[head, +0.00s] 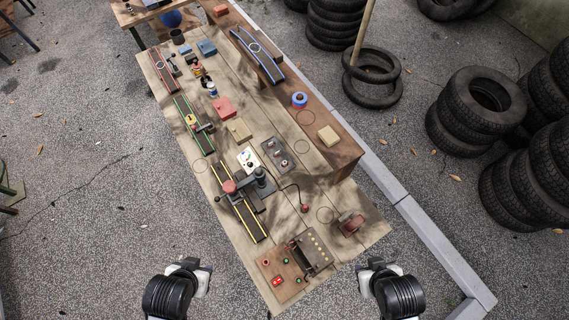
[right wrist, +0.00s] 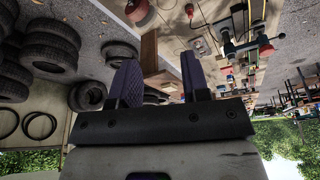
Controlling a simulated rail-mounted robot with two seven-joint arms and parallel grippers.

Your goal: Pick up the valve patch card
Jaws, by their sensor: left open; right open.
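A small pale card with dark spots (head: 248,158) lies near the middle of the long wooden table, left of a dark grey plate (head: 278,154) with round fittings. It may be the valve patch card; it is too small to be sure. My left gripper (head: 192,266) is open and empty, off the table's near left edge. My right gripper (head: 376,267) is open and empty, off the near right corner. In the right wrist view its two ridged fingers (right wrist: 161,78) stand apart with nothing between them. Both grippers are well away from the card.
The wooden table (head: 325,215) carries a press with a red knob (head: 229,187), a yellow-edged rail (head: 246,222), a brown control box (head: 276,281) and a red-brown clamp (head: 350,223). A narrower bench (head: 345,152) adjoins it. Stacked tyres (head: 472,115) stand at the right.

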